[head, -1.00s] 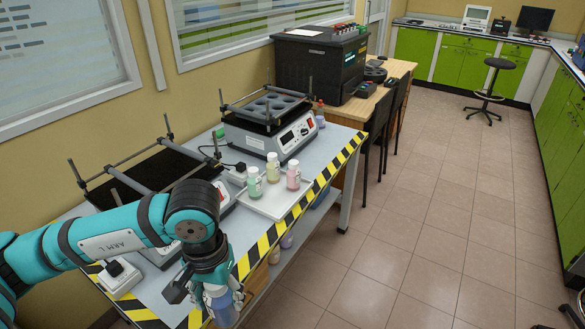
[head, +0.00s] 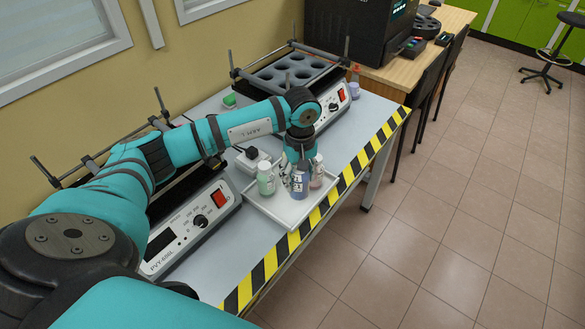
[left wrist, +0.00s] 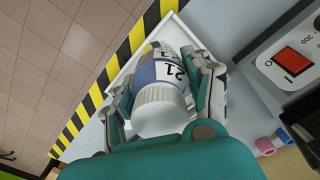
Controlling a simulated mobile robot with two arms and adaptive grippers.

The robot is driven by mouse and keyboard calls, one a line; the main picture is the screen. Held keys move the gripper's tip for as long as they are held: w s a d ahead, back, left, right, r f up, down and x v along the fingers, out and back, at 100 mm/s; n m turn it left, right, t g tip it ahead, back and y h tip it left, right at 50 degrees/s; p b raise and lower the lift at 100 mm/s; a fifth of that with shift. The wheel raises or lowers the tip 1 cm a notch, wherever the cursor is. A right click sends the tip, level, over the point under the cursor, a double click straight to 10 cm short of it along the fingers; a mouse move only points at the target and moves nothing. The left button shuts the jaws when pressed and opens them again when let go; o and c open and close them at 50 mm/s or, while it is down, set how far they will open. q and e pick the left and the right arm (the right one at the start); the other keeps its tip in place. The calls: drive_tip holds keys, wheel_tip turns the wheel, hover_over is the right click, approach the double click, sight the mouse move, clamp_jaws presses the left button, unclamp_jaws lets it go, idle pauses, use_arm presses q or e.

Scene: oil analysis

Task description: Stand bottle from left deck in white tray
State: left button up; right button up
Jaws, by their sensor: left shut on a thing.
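My left gripper (head: 298,168) is shut on a blue bottle (head: 300,184) with a white label. In the left wrist view the bottle (left wrist: 160,90) shows its white ribbed cap and the number 21 between the fingers (left wrist: 163,92). The bottle is upright over the white tray (head: 262,208); I cannot tell whether its base touches the tray. A green bottle (head: 266,179) stands in the tray to its left, and a pink bottle (head: 317,172) just right and behind. Another bottle is mostly hidden behind my gripper. My right gripper is not in view.
The left deck device (head: 190,222) and the right shaker with round holes (head: 300,75) stand along the wall side of the bench. Yellow-black tape (head: 345,180) marks the bench's front edge. The tray's front left is clear.

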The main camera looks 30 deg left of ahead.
use_arm(q)
drive_tip(key=shift+w+a+f+n, duration=0.1)
drive_tip(key=shift+a+f+n, duration=0.3)
drive_tip(key=shift+a, duration=0.2)
drive_tip(key=shift+a+f+n, duration=0.25)
drive_tip(key=shift+a+n, duration=0.15)
drive_tip(key=shift+a, duration=0.2)
drive_tip(key=shift+w+a+f, duration=0.1)
drive_tip(key=shift+a+f, duration=0.05)
drive_tip(key=shift+f, duration=0.1)
drive_tip(key=shift+w+f, duration=0.15)
drive_tip(key=shift+f, duration=0.15)
wheel_tip(320, 180, down, 2)
drive_tip(key=shift+f+b, duration=0.1)
drive_tip(key=shift+b, duration=0.65)
wheel_tip(320, 180, down, 3)
drive_tip(key=shift+r+b, duration=0.1)
drive_tip(key=shift+b, duration=0.65)
drive_tip(key=shift+f, duration=0.5)
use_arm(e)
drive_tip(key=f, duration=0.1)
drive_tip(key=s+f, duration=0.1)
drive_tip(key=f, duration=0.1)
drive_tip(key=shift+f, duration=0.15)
